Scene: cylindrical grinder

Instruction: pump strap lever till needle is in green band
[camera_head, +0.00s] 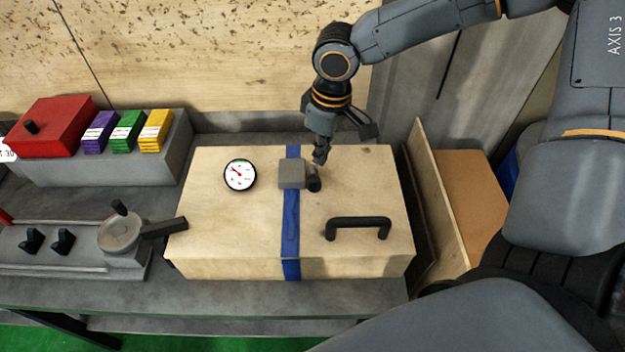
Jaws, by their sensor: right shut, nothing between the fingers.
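A wooden box (220,225) stands on the grey bench with a blue strap (291,225) running over it from back to front. A grey ratchet block (292,174) sits on the strap, with a short dark lever (314,184) at its right side. A round white gauge (240,175) lies left of the strap. Its red needle points to the upper left; a small green band shows near the top of the dial, and the needle looks outside it. My right gripper (320,158) is shut and empty, just above and behind the lever; I cannot tell whether they touch. My left gripper is not in view.
A black handle (358,228) rises from the box lid at the right. A red box (52,127) and several coloured blocks (127,131) stand at the back left. A crank wheel (120,233) is left of the box. Upright boards (431,190) stand close to its right.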

